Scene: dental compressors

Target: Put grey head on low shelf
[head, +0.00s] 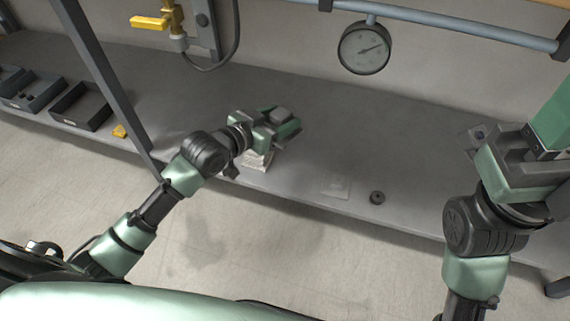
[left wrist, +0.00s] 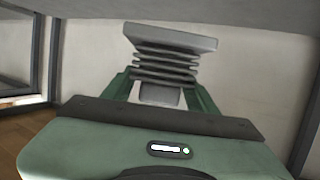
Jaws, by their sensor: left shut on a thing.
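My left gripper (head: 284,124) is shut on the grey head (head: 281,114), over the front part of a long grey shelf (head: 330,150). In the left wrist view the grey head (left wrist: 166,55) shows stacked fins and a flat, wider top plate. It sits between the two green fingers, and its lower end is partly hidden by the gripper body. I cannot tell whether it touches the shelf.
Dark open bins (head: 82,105) and a small yellow piece (head: 120,131) are at the left. A grey upright (head: 112,85) stands nearby. A pressure gauge (head: 364,48) hangs from a blue pipe (head: 470,29). A dark ring (head: 377,198) lies near the front edge; the shelf's middle is mostly clear.

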